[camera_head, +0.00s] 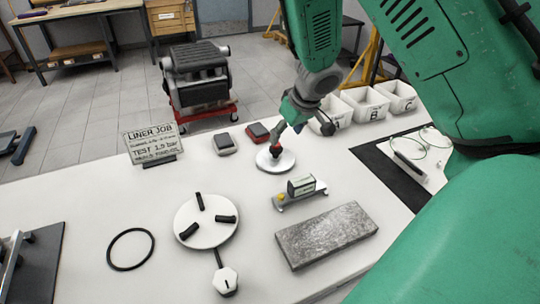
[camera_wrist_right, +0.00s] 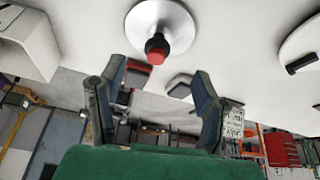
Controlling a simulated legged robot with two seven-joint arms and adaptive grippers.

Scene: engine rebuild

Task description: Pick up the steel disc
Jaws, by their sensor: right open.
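A round, pale metallic disc (camera_head: 283,162) lies flat on the white table, with an upright black knob topped in red (camera_head: 276,149) at its middle. In the right wrist view the disc (camera_wrist_right: 178,14) shows at the top, with the knob (camera_wrist_right: 157,47) pointing toward the gripper. My right gripper (camera_head: 302,130) is open and empty, just above and beside the disc. In the wrist view its two fingers (camera_wrist_right: 158,68) are spread, and the knob lies in line with the gap, beyond the tips. I see no contact. My left gripper is not in view.
Two small boxes, grey (camera_head: 225,144) and red-edged (camera_head: 257,133), sit near the disc. A small instrument on a stand (camera_head: 301,186) and a grey block (camera_head: 326,234) lie nearer. A larger white disc with black bars (camera_head: 207,232) is left. Labelled bins (camera_head: 364,106) stand behind.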

